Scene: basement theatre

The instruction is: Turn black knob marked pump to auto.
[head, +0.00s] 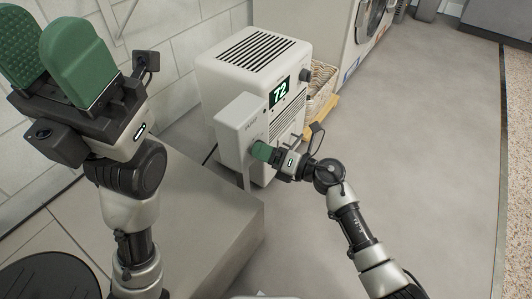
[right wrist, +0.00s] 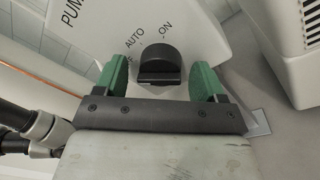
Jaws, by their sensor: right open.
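The black knob (right wrist: 158,62) sits on a white control box (head: 238,122) marked PUMP. In the right wrist view, AUTO and ON are printed above the knob, and a partly hidden label, likely OFF, is at its left. I cannot tell which label the knob points at. My right gripper (right wrist: 160,82) is open, with one green finger on each side of the knob and a visible gap to each. In the head view my right gripper (head: 262,152) is at the box's front and hides the knob. My left gripper (head: 50,58) is raised at the upper left, away from the box.
A white dehumidifier (head: 230,72) showing 72 stands right behind the control box. A grey raised block (head: 200,205) lies in front at left. A wicker basket (head: 322,95) and a washing machine (head: 365,30) are beyond. The floor at right is clear.

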